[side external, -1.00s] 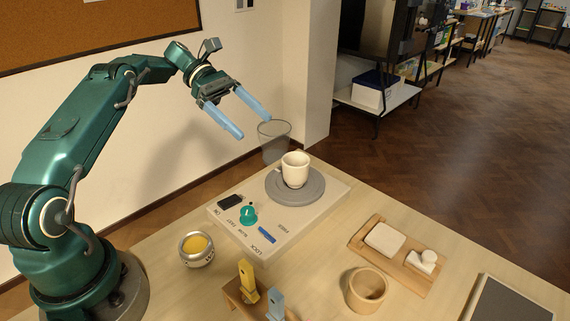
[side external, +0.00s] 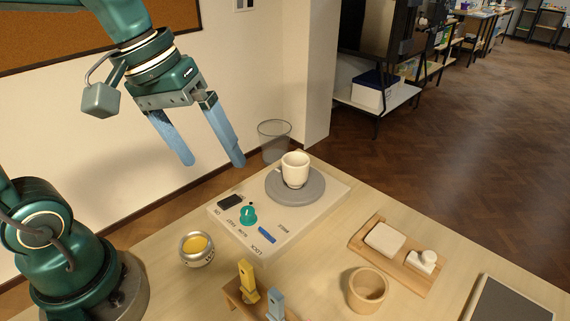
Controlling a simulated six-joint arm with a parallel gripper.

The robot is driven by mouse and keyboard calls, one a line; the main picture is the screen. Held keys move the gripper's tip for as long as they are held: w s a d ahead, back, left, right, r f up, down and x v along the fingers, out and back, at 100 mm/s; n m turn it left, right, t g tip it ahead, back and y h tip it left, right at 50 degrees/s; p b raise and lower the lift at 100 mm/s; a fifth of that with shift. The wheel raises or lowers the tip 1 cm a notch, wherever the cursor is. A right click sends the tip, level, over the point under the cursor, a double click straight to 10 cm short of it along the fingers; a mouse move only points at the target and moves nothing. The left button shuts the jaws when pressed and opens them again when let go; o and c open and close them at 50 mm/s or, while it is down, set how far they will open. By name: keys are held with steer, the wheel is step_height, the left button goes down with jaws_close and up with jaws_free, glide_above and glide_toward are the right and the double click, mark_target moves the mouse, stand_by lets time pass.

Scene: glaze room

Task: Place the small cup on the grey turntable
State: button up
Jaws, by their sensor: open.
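The small white cup (side external: 295,168) stands upright on the grey turntable (side external: 312,192), near the middle of its disc. The turntable sits at the far end of a pale base board (side external: 238,232) on the table. My gripper (side external: 213,163) is open and empty. It is up in the air to the left of the cup in the picture, apart from it, with its blue fingers pointing down.
On the base board are a teal knob (side external: 248,215), a black block (side external: 230,201) and a blue bar (side external: 267,235). A bowl with yellow contents (side external: 196,249), a wooden cup (side external: 367,290), a wooden tray (side external: 411,277) and a stand with yellow and blue pieces (side external: 233,294) are nearer.

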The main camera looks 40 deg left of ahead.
steer(key=shift+s+a+f+m+t+y, duration=0.1)
steer(key=shift+s+f+m+t+y, duration=0.25)
steer(key=shift+s+m, duration=0.5)
steer(key=shift+s+a+f+m+t+y, duration=0.1)
steer(key=shift+s+f+m+t+y, duration=0.1)
steer(key=shift+s+f+m+t, duration=0.5)
steer(key=shift+s+a+f+m+t+y, duration=0.15)
steer(key=shift+s+f+m+y, duration=0.1)
steer(key=shift+s+m, duration=0.75)
